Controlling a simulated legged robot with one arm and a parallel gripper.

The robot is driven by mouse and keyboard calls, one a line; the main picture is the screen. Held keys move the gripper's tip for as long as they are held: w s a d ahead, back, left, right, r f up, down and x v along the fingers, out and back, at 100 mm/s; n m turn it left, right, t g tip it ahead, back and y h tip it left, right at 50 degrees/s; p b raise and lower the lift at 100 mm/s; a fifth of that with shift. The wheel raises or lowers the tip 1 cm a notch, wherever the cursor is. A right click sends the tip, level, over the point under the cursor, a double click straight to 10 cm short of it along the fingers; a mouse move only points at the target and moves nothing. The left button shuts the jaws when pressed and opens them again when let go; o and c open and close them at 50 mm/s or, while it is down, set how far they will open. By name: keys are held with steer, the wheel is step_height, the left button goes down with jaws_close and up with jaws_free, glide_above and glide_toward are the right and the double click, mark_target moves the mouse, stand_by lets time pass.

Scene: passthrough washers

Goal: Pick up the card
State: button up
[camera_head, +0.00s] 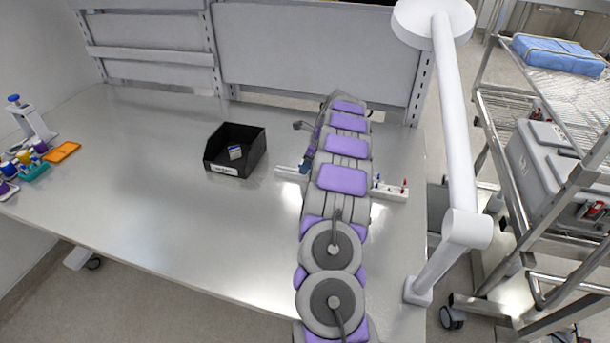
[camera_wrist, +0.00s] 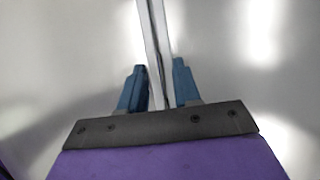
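I cannot make out for sure which thing is the card. A small white and blue item (camera_head: 235,152) sits inside a black open bin (camera_head: 232,171) on the table. My gripper (camera_head: 304,166) is to the right of the bin, partly hidden by my arm. In the wrist view its two blue fingers (camera_wrist: 158,78) stand apart, with a narrow pale strip (camera_wrist: 153,40) running between them. A pale bar (camera_head: 288,173) lies beside the gripper in the head view. I see no clear grip on anything.
A white rack with red and blue tops (camera_head: 390,190) stands right of my arm. An orange flat piece (camera_head: 62,152) and several small bottles are at the far left. A white jointed post (camera_head: 455,120) and a metal cart are at the right. The table's left middle is clear.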

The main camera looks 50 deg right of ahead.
steer(key=shift+c, duration=0.3)
jaws_close()
steer(key=shift+r, duration=0.15)
